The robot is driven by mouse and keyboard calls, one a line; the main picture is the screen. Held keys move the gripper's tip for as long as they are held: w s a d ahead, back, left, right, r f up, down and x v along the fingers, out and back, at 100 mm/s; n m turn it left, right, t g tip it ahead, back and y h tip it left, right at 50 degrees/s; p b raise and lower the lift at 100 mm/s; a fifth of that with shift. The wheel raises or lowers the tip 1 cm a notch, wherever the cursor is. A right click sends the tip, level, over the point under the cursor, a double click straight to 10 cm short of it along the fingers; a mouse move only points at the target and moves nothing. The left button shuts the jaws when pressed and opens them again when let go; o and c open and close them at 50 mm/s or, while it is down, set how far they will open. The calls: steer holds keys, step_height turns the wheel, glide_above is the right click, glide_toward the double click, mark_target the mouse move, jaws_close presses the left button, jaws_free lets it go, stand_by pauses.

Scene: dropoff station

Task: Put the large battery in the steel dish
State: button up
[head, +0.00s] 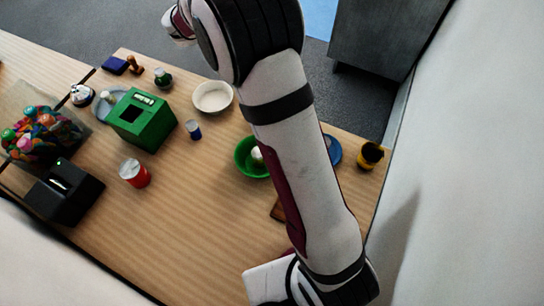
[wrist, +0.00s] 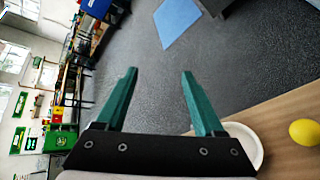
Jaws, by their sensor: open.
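A short blue cylinder with a pale top (head: 193,130) stands upright right of the green box in the head view; it looks like the large battery, but is too small to be sure. A grey round dish (head: 101,112), likely the steel dish, lies at the back left, partly hidden behind the green box. My gripper (wrist: 160,72) is open and empty in the wrist view, above grey floor beyond the table. It is out of the head view and apart from both things.
The green slotted box (head: 143,120), red can (head: 135,174), white bowl (head: 212,97), green bowl (head: 243,160) and black box (head: 64,190) stand on the table. A clear bin (head: 40,130) of colourful items is at left. The front middle is bare. The wrist view shows a yellow thing (wrist: 304,132).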

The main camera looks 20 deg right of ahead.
steer(key=s+d+r+m+g, duration=0.1)
steer(key=s+d+m+g, duration=0.2)
steer(key=s, duration=0.5)
steer(key=s+d+m+g, duration=0.2)
steer(key=s+m, duration=0.4)
steer(key=s, duration=0.1)
steer(key=s+d+r+m+g, duration=0.1)
steer(key=s+d+m+g, duration=0.2)
steer(key=s, duration=0.5)
steer(key=s+a+f+m+g+y, duration=0.1)
steer(key=s+a+m+y, duration=0.3)
steer(key=s, duration=0.8)
steer(key=s+a+f+m+g+y, duration=0.2)
steer(key=s+a+m, duration=0.5)
steer(key=s, duration=0.5)
steer(key=shift+a+f+m+y, duration=0.3)
steer(key=shift+a+f+y, duration=0.5)
steer(key=shift+a+y, duration=0.2)
